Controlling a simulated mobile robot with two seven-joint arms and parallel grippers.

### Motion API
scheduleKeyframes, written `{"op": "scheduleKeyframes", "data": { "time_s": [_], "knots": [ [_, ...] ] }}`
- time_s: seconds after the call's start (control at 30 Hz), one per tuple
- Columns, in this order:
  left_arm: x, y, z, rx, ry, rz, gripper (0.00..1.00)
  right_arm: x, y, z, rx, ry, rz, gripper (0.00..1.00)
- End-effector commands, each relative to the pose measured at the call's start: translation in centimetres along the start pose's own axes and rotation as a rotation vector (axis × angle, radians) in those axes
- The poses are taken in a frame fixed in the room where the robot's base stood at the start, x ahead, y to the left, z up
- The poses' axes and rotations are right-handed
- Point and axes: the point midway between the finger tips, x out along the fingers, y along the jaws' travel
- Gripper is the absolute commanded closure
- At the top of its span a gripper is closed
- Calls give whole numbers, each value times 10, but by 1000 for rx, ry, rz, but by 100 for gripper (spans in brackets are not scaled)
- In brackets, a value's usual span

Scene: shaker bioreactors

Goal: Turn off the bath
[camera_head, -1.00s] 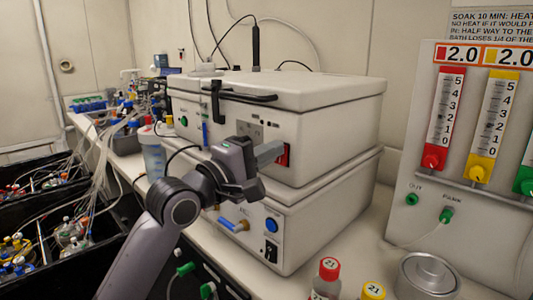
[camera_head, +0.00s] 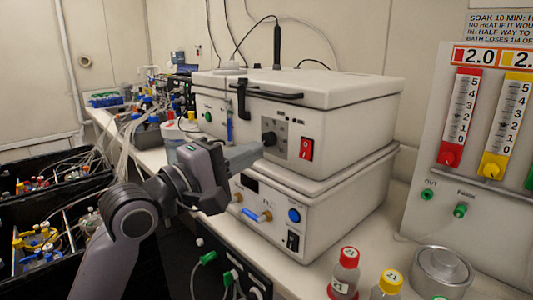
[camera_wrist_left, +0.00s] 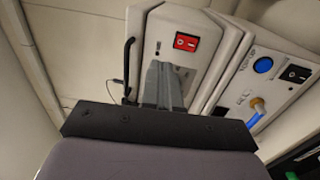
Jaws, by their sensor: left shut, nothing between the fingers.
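The bath is a white box with a closed lid (camera_head: 310,88), stacked on a second white unit (camera_head: 335,212). A red rocker switch (camera_head: 306,148) sits on the bath's front panel near its right corner. It also shows in the wrist view (camera_wrist_left: 186,41); I cannot tell its position for certain. My left gripper (camera_head: 257,151) is shut and empty. Its fingertips (camera_wrist_left: 158,65) are in front of the panel, to the left of the switch in the head view and apart from it. A dark knob (camera_head: 269,138) is just above the fingertips.
The lower unit has a blue button (camera_head: 294,215), a black switch (camera_head: 292,240) and a blue-handled valve (camera_head: 257,215). Red-capped (camera_head: 345,270) and yellow-capped (camera_head: 388,284) bottles and a metal lidded pot (camera_head: 442,268) stand at front right. Black crates with tubing fill the left.

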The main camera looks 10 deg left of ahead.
Motion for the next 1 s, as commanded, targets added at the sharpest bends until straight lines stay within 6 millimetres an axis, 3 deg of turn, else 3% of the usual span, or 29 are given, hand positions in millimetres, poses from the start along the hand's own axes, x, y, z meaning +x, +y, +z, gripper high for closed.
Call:
{"op": "scheduleKeyframes", "data": {
  "time_s": [0.23, 0.77, 0.87, 1.0],
  "knots": [
    [-19, 5, 0, 0, 0, -2, 100, 2, 0, 2, 0, 0, 0, 57],
    [-20, 2, -1, 6, 4, -6, 100, 2, 0, 2, -1, 0, 1, 57],
    [-20, -19, -6, 40, 26, -31, 100, 2, 0, 2, -1, -1, 0, 57],
    [-26, -83, -17, 169, 86, -118, 100, 2, 1, 2, -2, -1, 0, 57]
  ]
}}
